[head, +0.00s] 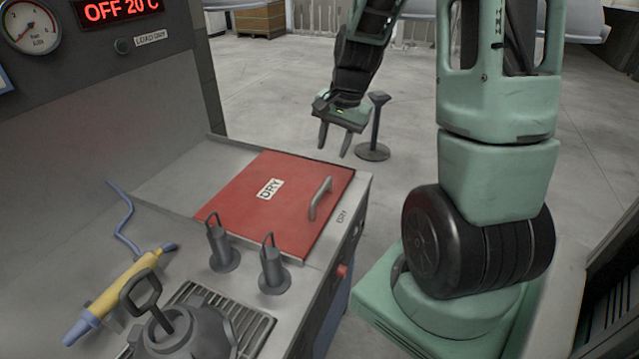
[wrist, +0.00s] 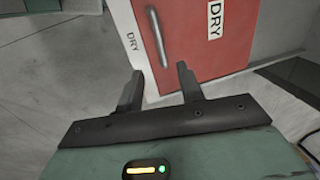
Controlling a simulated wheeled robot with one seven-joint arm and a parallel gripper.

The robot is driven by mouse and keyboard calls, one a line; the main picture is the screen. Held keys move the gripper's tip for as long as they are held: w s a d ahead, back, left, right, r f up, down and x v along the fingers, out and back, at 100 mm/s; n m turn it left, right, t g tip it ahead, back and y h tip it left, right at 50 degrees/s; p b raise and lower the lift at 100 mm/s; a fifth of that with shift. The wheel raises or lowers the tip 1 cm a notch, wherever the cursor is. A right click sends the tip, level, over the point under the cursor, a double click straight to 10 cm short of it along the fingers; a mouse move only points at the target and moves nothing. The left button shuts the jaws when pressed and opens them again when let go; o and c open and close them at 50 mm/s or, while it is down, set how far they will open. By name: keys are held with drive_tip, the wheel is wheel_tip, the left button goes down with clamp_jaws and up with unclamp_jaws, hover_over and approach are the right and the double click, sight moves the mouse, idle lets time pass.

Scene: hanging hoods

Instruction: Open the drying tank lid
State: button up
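The drying tank lid (head: 250,205) is a flat red panel labelled DRY, lying shut in the grey bench top. A grey bar handle (head: 320,198) stands on its right side. In the wrist view the red lid (wrist: 190,45) and its handle (wrist: 157,38) show beyond the fingers. My gripper (head: 333,148) hangs above and beyond the lid's far right corner, fingers pointing down, apart from the handle. Its two fingers (wrist: 160,82) are spread with nothing between them.
Two grey cylinders with hooked handles (head: 222,248) (head: 272,270) stand just in front of the lid. A yellow and blue tool (head: 115,298) and a grey lidded pot (head: 185,335) are at the near left. A dark post (head: 374,125) stands on open floor behind.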

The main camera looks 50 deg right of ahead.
sight(321, 189)
drive_tip(key=f, duration=0.4)
drive_tip(key=w+f, duration=0.1)
drive_tip(key=f, duration=0.3)
drive_tip(key=w+f, duration=0.1)
drive_tip(key=f, duration=0.3)
drive_tip(key=shift+w+a+f+p, duration=0.2)
drive_tip(key=shift+a+f+p, duration=0.1)
drive_tip(key=shift+a+f, duration=0.1)
clamp_jaws()
